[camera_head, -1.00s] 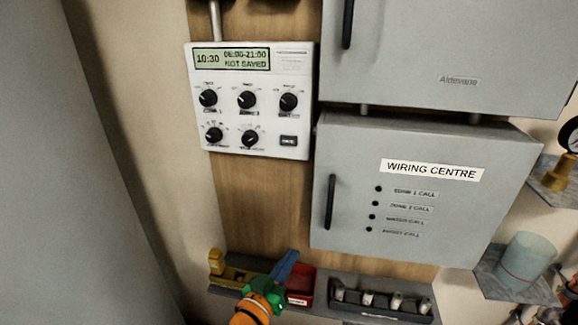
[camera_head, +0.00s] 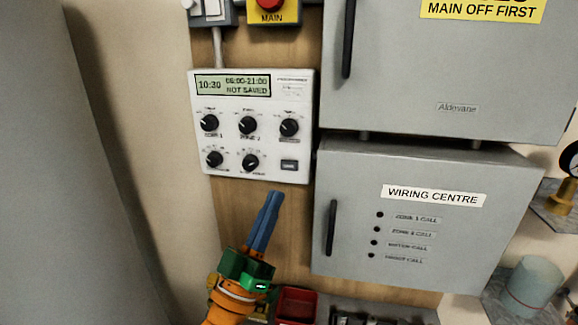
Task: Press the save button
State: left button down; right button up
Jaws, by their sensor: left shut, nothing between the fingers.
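The white programmer panel (camera_head: 252,127) is on the wooden board. Its display (camera_head: 233,85) reads 10:30, 06:00-21:00 and NOT SAVED. Several black knobs sit below the display. The dark save button (camera_head: 289,165), its label too small to read for certain, is at the panel's lower right. My left gripper (camera_head: 274,196), with blue fingers and a green and orange body, is shut and empty. Its tips point up, just below the panel and a little left of the button, apart from it in the picture. My right gripper is not in view.
A grey wiring centre cabinet (camera_head: 415,215) with a black handle is right of the gripper. A grey cabinet (camera_head: 450,80) is above it. A red button (camera_head: 269,4) marked MAIN is at the top.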

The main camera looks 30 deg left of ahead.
aim_at(289, 165)
pick_arm(q)
jog(key=w+a+b, duration=0.2)
jog(key=w+b, duration=0.1)
jog(key=w, duration=0.5)
jog(key=shift+w, duration=0.3)
jog(key=shift+a, duration=0.1)
jog(key=shift+w, duration=0.15)
dwell(1.6)
jog(key=shift+w+a, duration=0.1)
jog(key=shift+w, duration=0.2)
jog(key=shift+w+a+b, duration=0.1)
jog(key=shift+w+b, duration=0.2)
jog(key=shift+b, duration=0.05)
dwell(0.5)
jog(key=shift+s, duration=0.1)
jog(key=shift+s+d+p, duration=0.25)
jog(key=shift+s+p, duration=0.2)
jog(key=shift+s, duration=0.2)
jog(key=shift+s, duration=0.1)
